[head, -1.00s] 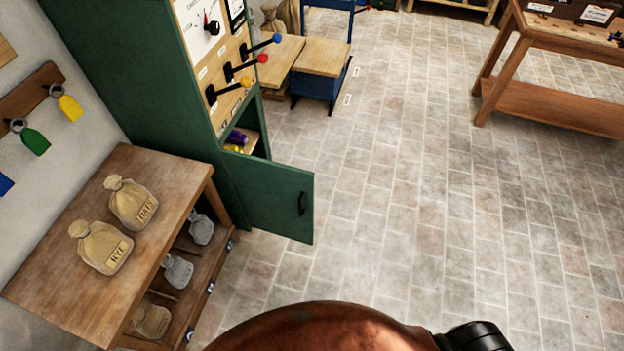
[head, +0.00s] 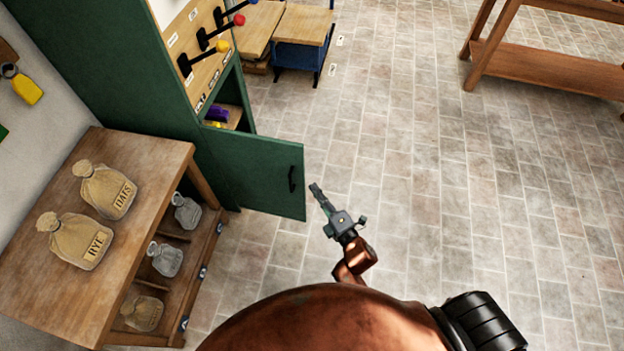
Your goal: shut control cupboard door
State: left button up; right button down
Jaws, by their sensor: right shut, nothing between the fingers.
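The control cupboard (head: 165,90) is a tall green cabinet at the upper left of the head view. Its low green door (head: 258,178) stands wide open, swung out to the right, with a black handle (head: 292,179) near its free edge. Inside the opening a purple item (head: 216,114) and something yellow lie on a wooden shelf. My right gripper (head: 316,190) is shut and empty, just right of the door's free edge, with a small gap in the picture. My left gripper is not in view.
A wooden table (head: 150,165) with sacks marked OATS (head: 106,191) and RYE (head: 78,241) stands left of the door. Levers (head: 205,57) jut from the cupboard above the opening. A blue-framed seat (head: 303,45) stands beyond.

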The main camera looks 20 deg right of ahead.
jog(key=b, duration=0.2)
send_near(300, 154)
jog(key=w+a, duration=0.2)
jog(key=a, duration=0.1)
jog(key=w, duration=0.1)
jog(key=w+d, duration=0.1)
jog(key=w, duration=0.1)
jog(key=shift+d, duration=0.15)
jog(key=shift+w+d, duration=0.25)
jog(key=shift+w, duration=0.15)
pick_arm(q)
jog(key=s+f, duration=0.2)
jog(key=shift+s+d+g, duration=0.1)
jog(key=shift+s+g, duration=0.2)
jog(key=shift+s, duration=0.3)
pick_arm(e)
jog(key=shift+w, duration=0.1)
